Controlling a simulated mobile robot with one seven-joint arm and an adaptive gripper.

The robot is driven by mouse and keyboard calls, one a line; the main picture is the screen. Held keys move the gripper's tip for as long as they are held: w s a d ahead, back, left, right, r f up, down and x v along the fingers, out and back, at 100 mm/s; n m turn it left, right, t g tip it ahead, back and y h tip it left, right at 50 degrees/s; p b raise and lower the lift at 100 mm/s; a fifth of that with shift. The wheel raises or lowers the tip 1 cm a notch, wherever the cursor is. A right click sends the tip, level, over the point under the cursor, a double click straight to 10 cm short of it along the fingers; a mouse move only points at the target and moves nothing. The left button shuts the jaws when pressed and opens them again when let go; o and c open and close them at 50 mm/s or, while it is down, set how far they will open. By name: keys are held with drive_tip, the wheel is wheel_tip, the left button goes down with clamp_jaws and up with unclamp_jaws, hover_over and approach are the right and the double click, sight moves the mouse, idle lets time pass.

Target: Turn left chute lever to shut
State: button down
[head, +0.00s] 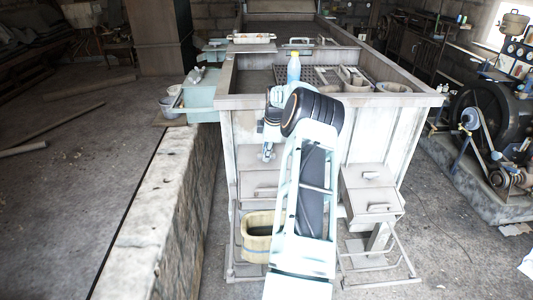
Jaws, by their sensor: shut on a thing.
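The left chute (256,184) is a pale grey box on the front of the big weathered bin, partly hidden behind my arm. My gripper (267,157) points down just above this chute, against the bin's front wall. It is shut on the left chute lever, which is mostly hidden by the fingers, so its angle cannot be told. The right chute (360,206) is a similar grey box with a small handle on its front, to the right of my arm.
A wooden tub (257,231) stands below the left chute. A long stone wall (165,215) runs along the left. An engine with a belt wheel (490,115) stands at the right.

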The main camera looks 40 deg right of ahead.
drive_tip(key=c, duration=1.9)
unclamp_jaws()
drive_tip(key=v, duration=1.2)
drive_tip(key=shift+a, duration=0.1)
